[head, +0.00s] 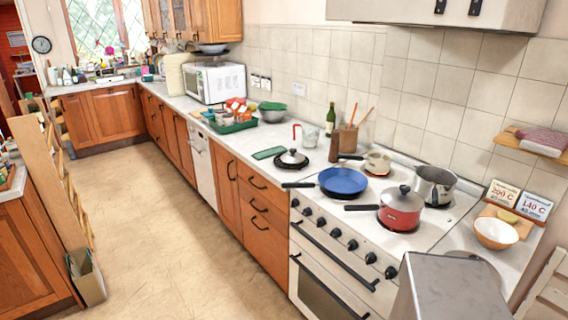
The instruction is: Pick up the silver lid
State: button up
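A silver lid (293,157) with a dark knob lies on a dark round mat or trivet on the counter, just left of the stove and behind the blue pan. A second silvery lid (404,194) with a dark knob sits on the red saucepan (400,216) at the front of the stove. My gripper is not in view, so I cannot see whether it is open or holding anything.
A blue frying pan (343,181), a steel pot (435,184) and a small cream pan (378,160) stand on the stove. Pan handles point left near the lid. A green board (268,153) lies beside it. The floor (170,220) before the cabinets is clear.

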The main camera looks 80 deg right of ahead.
aim_at(292, 157)
jog(key=z, duration=0.15)
jog(key=i, duration=2.5)
jog(key=u, duration=1.15)
jog(key=k, duration=0.1)
jog(key=z, duration=3.2)
